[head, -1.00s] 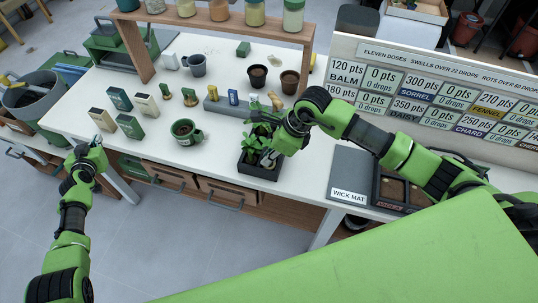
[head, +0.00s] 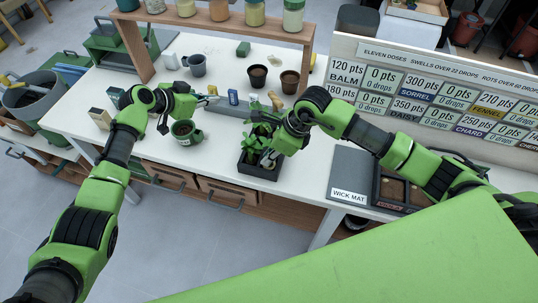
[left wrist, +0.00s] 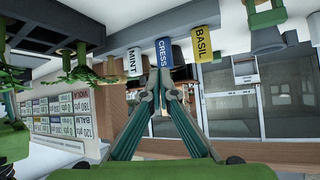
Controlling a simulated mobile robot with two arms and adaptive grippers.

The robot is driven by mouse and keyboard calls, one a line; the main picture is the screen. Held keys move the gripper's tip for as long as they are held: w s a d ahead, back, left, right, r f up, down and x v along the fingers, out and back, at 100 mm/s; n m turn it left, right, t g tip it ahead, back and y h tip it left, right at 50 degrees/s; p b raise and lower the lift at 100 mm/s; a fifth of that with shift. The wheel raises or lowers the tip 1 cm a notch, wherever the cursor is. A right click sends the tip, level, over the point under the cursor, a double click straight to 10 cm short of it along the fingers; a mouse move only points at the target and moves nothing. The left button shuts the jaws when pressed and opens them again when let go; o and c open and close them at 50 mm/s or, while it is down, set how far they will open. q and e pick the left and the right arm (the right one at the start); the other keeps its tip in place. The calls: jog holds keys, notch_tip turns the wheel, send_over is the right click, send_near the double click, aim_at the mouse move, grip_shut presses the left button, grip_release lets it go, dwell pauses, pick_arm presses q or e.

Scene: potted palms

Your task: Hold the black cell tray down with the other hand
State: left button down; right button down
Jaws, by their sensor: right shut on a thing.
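The black cell tray (head: 262,171) sits near the front edge of the white bench in the head view, with leafy green seedlings (head: 251,143) in it. My right gripper (head: 268,157) reaches down into the tray from the right and is shut on a seedling; its fingers partly hide the stem and the cells. My left gripper (head: 200,99) is above the bench, left of the tray and apart from it, pointing right. In the left wrist view its fingertips (left wrist: 161,80) meet with nothing between them. Leaves also show at the left of that view (left wrist: 78,65).
A wick mat (head: 349,176) lies to the right.

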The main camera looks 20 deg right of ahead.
pick_arm(q)
jog(key=s+d+r+m+g, duration=0.1)
jog(key=s+d+m+g, duration=0.55)
jog(key=s+d, duration=0.65)
jog(key=shift+m+y, duration=0.25)
jog(key=shift+y, duration=0.15)
jog(key=shift+s+a+f, duration=0.2)
jog(key=shift+s+f, duration=0.1)
jog(key=shift+f, duration=0.85)
jog(key=shift+s+a+f, duration=0.15)
jog(key=shift+s+f, duration=0.15)
jog(key=shift+f, duration=0.85)
jog(key=shift+s+a+f, duration=0.2)
jog(key=shift+s+f, duration=0.1)
jog(key=shift+f, duration=0.85)
jog(key=shift+f, duration=0.55)
